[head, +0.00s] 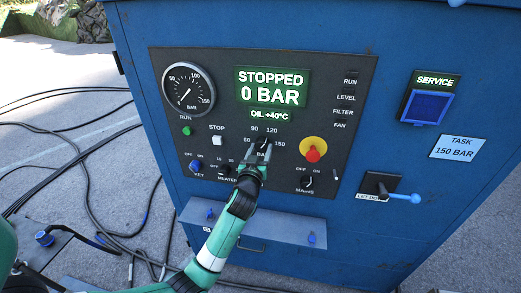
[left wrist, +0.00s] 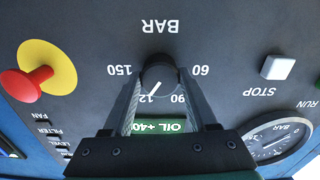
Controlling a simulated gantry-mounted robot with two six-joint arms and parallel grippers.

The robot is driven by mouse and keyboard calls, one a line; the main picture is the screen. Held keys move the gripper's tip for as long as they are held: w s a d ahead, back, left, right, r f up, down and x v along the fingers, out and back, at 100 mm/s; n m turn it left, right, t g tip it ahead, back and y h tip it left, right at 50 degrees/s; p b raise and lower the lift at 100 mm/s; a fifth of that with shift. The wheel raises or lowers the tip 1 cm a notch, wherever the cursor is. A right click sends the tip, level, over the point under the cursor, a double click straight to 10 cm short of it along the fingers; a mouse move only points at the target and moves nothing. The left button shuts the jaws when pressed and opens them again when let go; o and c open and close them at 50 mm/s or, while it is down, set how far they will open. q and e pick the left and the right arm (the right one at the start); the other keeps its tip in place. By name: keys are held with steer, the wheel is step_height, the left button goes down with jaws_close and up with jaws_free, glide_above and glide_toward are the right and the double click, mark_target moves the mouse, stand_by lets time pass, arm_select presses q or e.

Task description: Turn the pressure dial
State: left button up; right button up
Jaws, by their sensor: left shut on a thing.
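The pressure dial (left wrist: 159,75) is a dark round knob on the dark control panel, ringed by the marks 60, 90, 120 and 150. In the left wrist view the panel is upside down, and the knob's white pointer aims near the partly hidden 120 mark. In the head view the knob (head: 264,145) is partly covered by my gripper. My left gripper (head: 259,158) is shut on the dial, with one finger on each side in the left wrist view. My right gripper is not in view.
The lit display (head: 272,87) reads STOPPED, 0 BAR. The round gauge (head: 188,90) points near zero. A task card (head: 457,147) reads 150 BAR. A red stop button (head: 313,152) on yellow sits right of the dial; a white STOP button (head: 217,140) sits left. Cables (head: 90,205) lie on the ground.

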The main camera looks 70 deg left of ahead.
arm_select(q)
steer(key=m+p, duration=0.3)
steer(key=m, duration=0.3)
steer(key=shift+r, duration=0.15)
steer(key=m+p, duration=0.2)
steer(key=m, duration=0.3)
steer(key=shift+m, duration=0.3)
steer(key=o, duration=1.4)
steer(key=shift+c, duration=0.2)
steer(key=p+v, duration=0.1)
steer(key=v, duration=1)
steer(key=shift+s+d, duration=0.2)
steer(key=shift+d, duration=0.05)
